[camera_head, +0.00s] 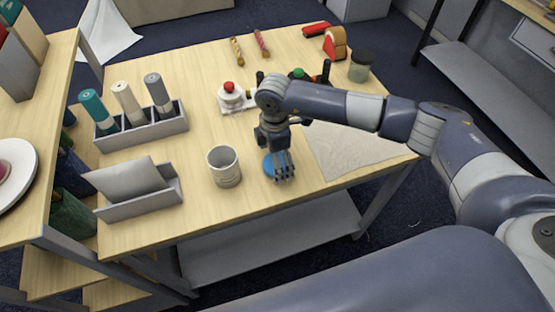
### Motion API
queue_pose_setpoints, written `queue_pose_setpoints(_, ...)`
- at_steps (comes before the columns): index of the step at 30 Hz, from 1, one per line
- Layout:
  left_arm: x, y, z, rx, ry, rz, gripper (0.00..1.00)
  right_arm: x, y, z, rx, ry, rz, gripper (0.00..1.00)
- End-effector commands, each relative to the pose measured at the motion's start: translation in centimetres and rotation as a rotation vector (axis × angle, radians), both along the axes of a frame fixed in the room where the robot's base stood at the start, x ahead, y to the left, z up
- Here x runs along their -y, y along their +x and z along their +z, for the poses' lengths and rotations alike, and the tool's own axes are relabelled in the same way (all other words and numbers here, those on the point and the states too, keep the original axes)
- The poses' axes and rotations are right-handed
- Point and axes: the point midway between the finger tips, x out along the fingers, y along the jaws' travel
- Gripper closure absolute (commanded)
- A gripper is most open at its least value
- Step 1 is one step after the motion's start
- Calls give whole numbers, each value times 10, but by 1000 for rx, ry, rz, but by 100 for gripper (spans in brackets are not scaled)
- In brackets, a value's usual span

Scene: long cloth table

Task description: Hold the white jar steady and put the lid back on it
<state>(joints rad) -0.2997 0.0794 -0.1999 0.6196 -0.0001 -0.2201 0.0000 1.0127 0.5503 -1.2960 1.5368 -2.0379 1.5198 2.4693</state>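The white jar (226,177) stands upright and open-topped on the wooden table, left of my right gripper. A blue round lid (267,165) shows on the table just to the right of the jar, partly hidden by my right gripper. My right gripper (284,178) points down over the lid; its fingers overlap the lid in the picture, and I cannot tell whether they touch it or how far apart they are. My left gripper is not in view.
A grey rack (142,131) with several bottles and a grey holder (139,197) stand left of the jar. A white device with a red knob (230,88) stands behind. A beige cloth (350,147) lies to the right. The table around the jar is clear.

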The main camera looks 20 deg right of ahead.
Motion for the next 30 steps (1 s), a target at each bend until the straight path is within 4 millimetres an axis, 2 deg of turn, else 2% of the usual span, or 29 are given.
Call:
queue_pose_setpoints(11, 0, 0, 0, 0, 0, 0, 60, 0, 0, -3, 1, 0, 0, 9)
queue_pose_setpoints(13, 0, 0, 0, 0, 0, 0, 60, 0, 0, -3, 1, 0, 0, 21)
queue_pose_setpoints(18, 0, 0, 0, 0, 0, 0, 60, 0, 0, -3, 1, 0, 0, 43)
queue_pose_setpoints(30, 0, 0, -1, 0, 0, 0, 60, 0, 0, -2, 1, 1, 0, 43)
